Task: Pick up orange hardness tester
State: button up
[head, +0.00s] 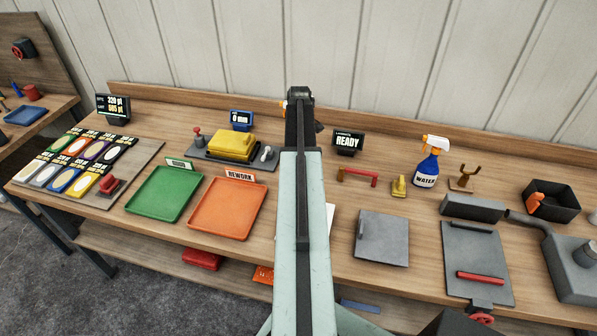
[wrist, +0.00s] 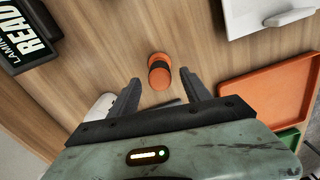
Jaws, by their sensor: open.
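The orange hardness tester (wrist: 159,66), a small rounded orange body with a black band, is on the wooden bench in the wrist view. It lies just beyond my fingertips, roughly centred between them. My gripper (wrist: 160,79) is open and empty, its two black fingers apart and pointing towards the tester. No contact between fingers and tester shows. In the head view my arm covers the middle of the bench, and I cannot make out the tester there. Only a small orange bit shows beside the arm's far end, and I cannot tell what it is.
In the wrist view a READY display (wrist: 30,38) stands left, the orange tray (wrist: 262,92) right and a white sheet (wrist: 243,18) upper right. A white object (wrist: 101,106) is partly hidden by the left finger. In the head view a spray bottle (head: 427,171) stands right.

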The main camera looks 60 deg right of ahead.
notch_tip(320, 180, down, 5)
jog(key=b, duration=0.5)
jog(key=shift+f, duration=0.2)
jog(key=shift+r, duration=0.2)
grip_shut()
jog(key=shift+r, duration=0.15)
jog(key=shift+r+p, duration=0.3)
jog(key=shift+p, duration=0.15)
notch_tip(320, 180, up, 3)
jog(key=p, duration=0.3)
jog(key=s+a, duration=0.7)
jog(key=s+a+r+p, duration=0.1)
jog(key=s+a, duration=0.3)
jog(key=shift+s+a+r, duration=0.1)
jog(key=shift+s+a, duration=0.05)
jog(key=shift+a, duration=0.05)
